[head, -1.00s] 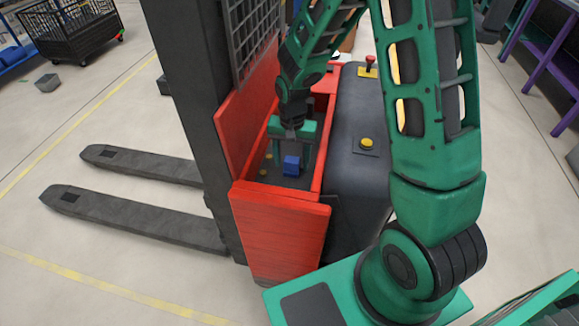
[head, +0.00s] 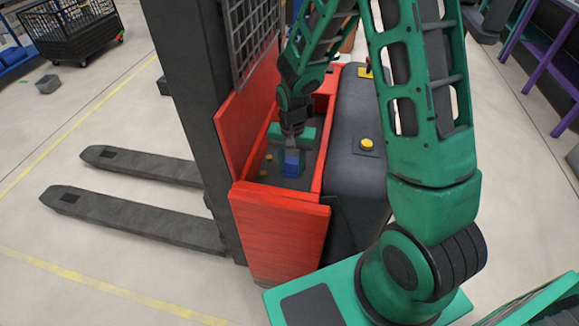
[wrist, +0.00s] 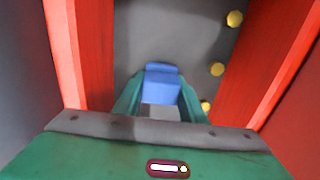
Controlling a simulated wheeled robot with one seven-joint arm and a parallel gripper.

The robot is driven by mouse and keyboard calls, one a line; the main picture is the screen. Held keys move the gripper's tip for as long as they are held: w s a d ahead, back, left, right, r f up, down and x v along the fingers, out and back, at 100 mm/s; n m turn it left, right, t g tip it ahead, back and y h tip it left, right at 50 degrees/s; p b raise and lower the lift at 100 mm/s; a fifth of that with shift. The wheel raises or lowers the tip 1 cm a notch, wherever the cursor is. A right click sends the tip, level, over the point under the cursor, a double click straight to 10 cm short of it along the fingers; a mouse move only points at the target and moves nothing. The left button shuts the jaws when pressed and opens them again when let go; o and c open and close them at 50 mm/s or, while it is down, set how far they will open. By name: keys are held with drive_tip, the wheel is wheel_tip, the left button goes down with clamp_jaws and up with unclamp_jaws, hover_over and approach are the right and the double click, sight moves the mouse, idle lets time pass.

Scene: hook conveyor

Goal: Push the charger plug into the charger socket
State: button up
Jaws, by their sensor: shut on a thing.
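The charger plug, a blue block (head: 292,158) with a grey part behind it, is inside the open red compartment of the truck. It also shows in the wrist view (wrist: 162,83), between the two green fingers. My gripper (head: 292,168) is shut on it from above, one finger on each side. I cannot make out the charger socket; it may be hidden by the plug and my gripper. I cannot tell whether the plug touches the compartment floor.
Red walls (wrist: 88,50) stand close on both sides of my gripper. Several yellow round knobs (wrist: 217,69) sit on the dark floor of the compartment. A dark housing (head: 352,130) with a yellow button lies to the right. A mesh guard (head: 250,35) rises behind.

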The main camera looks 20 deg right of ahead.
sight(292, 159)
wheel_tip(292, 159, up, 18)
idle(0.6)
idle(0.4)
